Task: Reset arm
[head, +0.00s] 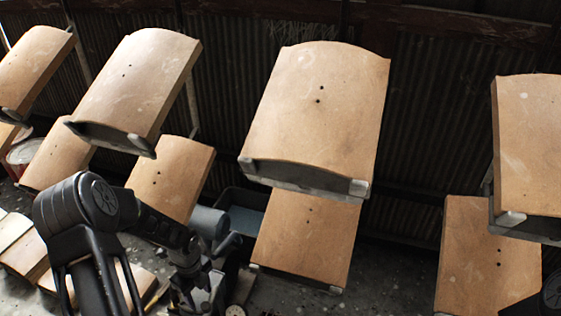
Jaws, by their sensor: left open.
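My left arm comes in from the lower left, and its gripper (200,295) is at the bottom, left of centre. The gripper is open, dark against the dark floor, and I see nothing held in it. It is below the hanging wooden panels and apart from the large centre panel (315,110). Only a small dark part of my right arm shows in the bottom right corner; its gripper is not in view.
Curved wooden panels hang in an upper row, including a left one (135,80) and a right one (530,140). Lower panels (305,240) hang behind them. A dark bin (243,198) stands behind. Wooden pieces (22,250) lie at the lower left. Corrugated wall closes the back.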

